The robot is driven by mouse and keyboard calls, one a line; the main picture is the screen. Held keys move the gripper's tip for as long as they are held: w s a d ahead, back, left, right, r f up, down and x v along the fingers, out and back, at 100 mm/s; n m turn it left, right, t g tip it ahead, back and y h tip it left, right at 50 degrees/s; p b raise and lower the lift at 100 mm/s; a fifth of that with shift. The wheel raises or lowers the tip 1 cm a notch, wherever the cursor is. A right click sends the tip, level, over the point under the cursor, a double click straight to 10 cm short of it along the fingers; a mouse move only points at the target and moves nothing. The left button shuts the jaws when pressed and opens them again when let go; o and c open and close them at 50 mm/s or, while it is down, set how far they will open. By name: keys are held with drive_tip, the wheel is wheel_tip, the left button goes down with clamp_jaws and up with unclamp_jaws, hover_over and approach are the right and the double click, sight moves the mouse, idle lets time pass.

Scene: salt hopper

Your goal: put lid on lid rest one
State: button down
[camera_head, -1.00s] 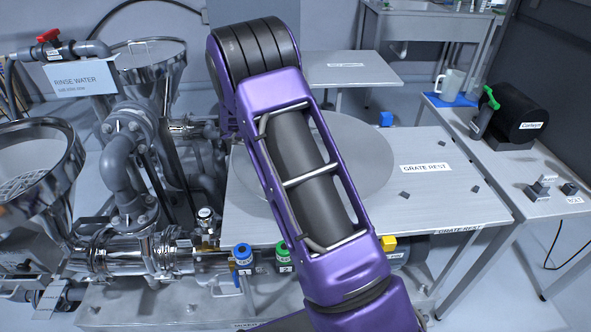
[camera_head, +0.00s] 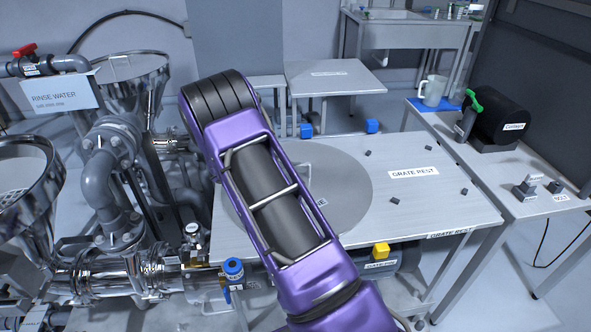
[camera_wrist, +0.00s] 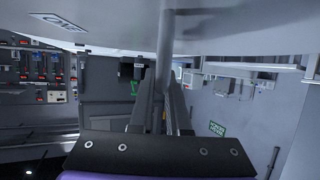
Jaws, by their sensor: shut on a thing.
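The lid is a large grey round disc (camera_head: 345,178) in the head view, over the left part of the grate rest table. I cannot tell whether it touches the table. A small label sits on it, partly behind my arm. In the wrist view, the disc (camera_wrist: 230,22) fills the top, with a label ending in "ONE". My gripper (camera_wrist: 163,95) is shut on the lid's upright grey bar handle. My arm hides the gripper in the head view. A smaller table (camera_head: 357,82) stands behind, its label too small to read; I cannot identify lid rest one.
The grate rest table (camera_head: 450,208) is clear at right except for small dark blocks. Blue blocks (camera_head: 372,126) show at its back edge. Steel hoppers (camera_head: 140,75) and pipes stand close at left. A side bench at right holds a mug (camera_head: 432,90) and a black machine (camera_head: 492,122).

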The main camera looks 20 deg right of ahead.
drive_tip(key=shift+f, duration=0.15)
drive_tip(key=c, duration=1.2)
unclamp_jaws()
drive_tip(key=shift+f, duration=0.1)
drive_tip(key=shift+c, duration=0.2)
drive_tip(key=o, duration=0.4)
drive_tip(key=shift+c, duration=0.2)
drive_tip(key=v, duration=1.2)
drive_tip(key=shift+p, duration=0.35)
